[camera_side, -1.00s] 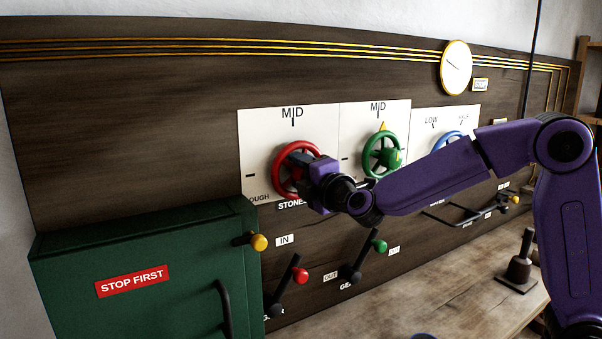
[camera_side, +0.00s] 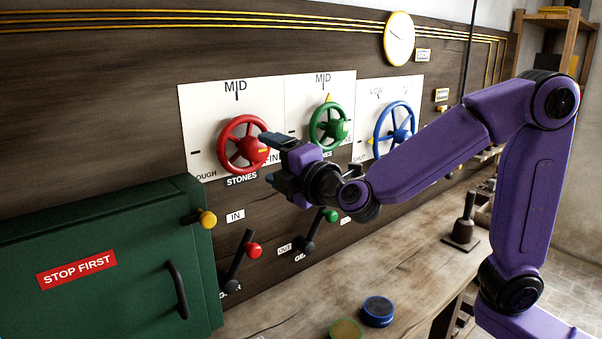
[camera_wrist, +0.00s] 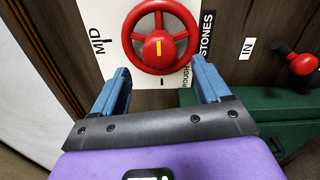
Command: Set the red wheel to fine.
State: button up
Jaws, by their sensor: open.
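The red wheel (camera_side: 232,128) is on a white dial plate labelled STONES on the dark panel. MID is at the top of the plate and ROUGH at lower left. My gripper (camera_side: 267,159) is open and empty, in front of the wheel's right side and apart from it. In the wrist view, the wheel (camera_wrist: 132,38) lies beyond the open blue fingers of my gripper (camera_wrist: 160,70), with nothing between them.
A green wheel (camera_side: 316,127) and a blue wheel (camera_side: 378,126) are to the right. Below are a red-knobbed lever (camera_side: 238,262) and a green-knobbed lever (camera_side: 312,234). A green STOP FIRST cabinet (camera_side: 120,225) juts out at lower left. The bench (camera_side: 390,265) is mostly clear.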

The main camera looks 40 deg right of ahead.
jog(key=s, duration=0.7)
jog(key=shift+s, duration=0.4)
jog(key=s+d+f+m+g+h, duration=0.2)
jog(key=s+d+f+g, duration=0.25)
jog(key=d+f, duration=0.2)
jog(key=s+d+f+m+g+h, duration=0.1)
jog(key=s+d+f+m+g, duration=0.1)
jog(key=s+d+f+g, duration=0.35)
jog(key=s+f+m+g+y, duration=0.1)
jog(key=s+f+g, duration=0.2)
jog(key=s, duration=0.4)
jog(key=s+f+m+g+y, duration=0.2)
jog(key=s+f+g, duration=0.2)
jog(key=s, duration=0.4)
jog(key=shift+s+d+f+g, duration=0.2)
jog(key=shift+s+f+g, duration=0.1)
jog(key=shift+g, duration=0.2)
